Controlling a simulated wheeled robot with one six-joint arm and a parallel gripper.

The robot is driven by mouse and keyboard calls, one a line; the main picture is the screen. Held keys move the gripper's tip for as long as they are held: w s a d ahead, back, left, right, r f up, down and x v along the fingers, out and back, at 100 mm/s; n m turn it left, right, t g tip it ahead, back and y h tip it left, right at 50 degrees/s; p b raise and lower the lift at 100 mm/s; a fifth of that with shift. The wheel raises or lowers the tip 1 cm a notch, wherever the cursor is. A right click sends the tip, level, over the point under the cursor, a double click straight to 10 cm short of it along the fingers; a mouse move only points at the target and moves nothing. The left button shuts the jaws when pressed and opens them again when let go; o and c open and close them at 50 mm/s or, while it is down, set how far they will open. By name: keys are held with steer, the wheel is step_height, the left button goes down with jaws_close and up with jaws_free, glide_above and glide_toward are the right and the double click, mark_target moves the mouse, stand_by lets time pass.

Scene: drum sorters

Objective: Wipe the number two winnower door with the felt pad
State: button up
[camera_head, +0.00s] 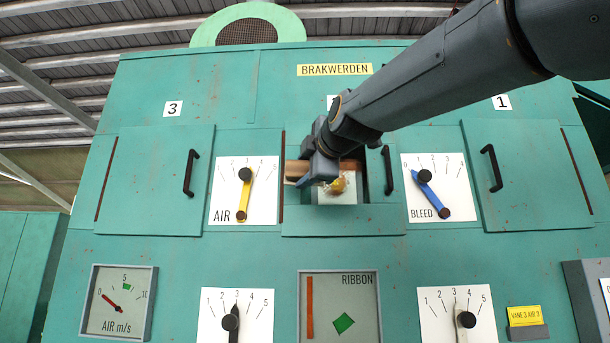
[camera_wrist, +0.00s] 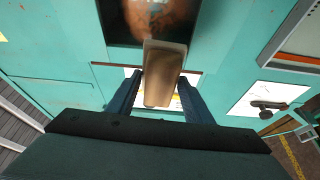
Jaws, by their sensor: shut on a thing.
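The number two winnower door (camera_head: 345,220) is the middle green door, with a dark-framed window (camera_head: 326,199) and a black handle (camera_head: 388,170) at its right. Its number plate is mostly hidden behind my arm. My gripper (camera_head: 318,173) is in front of the window's left part, shut on a brown, block-like felt pad (camera_head: 296,170). In the wrist view the pad (camera_wrist: 165,75) stands between the two blue fingers, pointing at a dark opening with a blurred orange-brown shape. I cannot tell whether the pad touches the door. Yellowish matter (camera_head: 340,186) shows in the window.
Doors three (camera_head: 150,180) and one (camera_head: 530,175) flank it, both shut. The AIR dial (camera_head: 262,205) and BLEED dial (camera_head: 455,195) sit close on either side. Below are gauges, more knobs and the RIBBON panel (camera_head: 360,310). A yellow card (camera_head: 524,316) stands at lower right.

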steer(key=shift+w+d, duration=0.15)
steer(key=shift+w, duration=2.8)
steer(key=shift+w+b, duration=0.45)
steer(key=shift+w, duration=0.5)
steer(key=shift+s+d+f+b, duration=0.1)
steer(key=shift+d+f+b, duration=0.05)
steer(key=shift+d+b, duration=4.8)
steer(key=shift+s+d, duration=0.1)
steer(key=shift+d, duration=0.75)
steer(key=shift+d, duration=0.1)
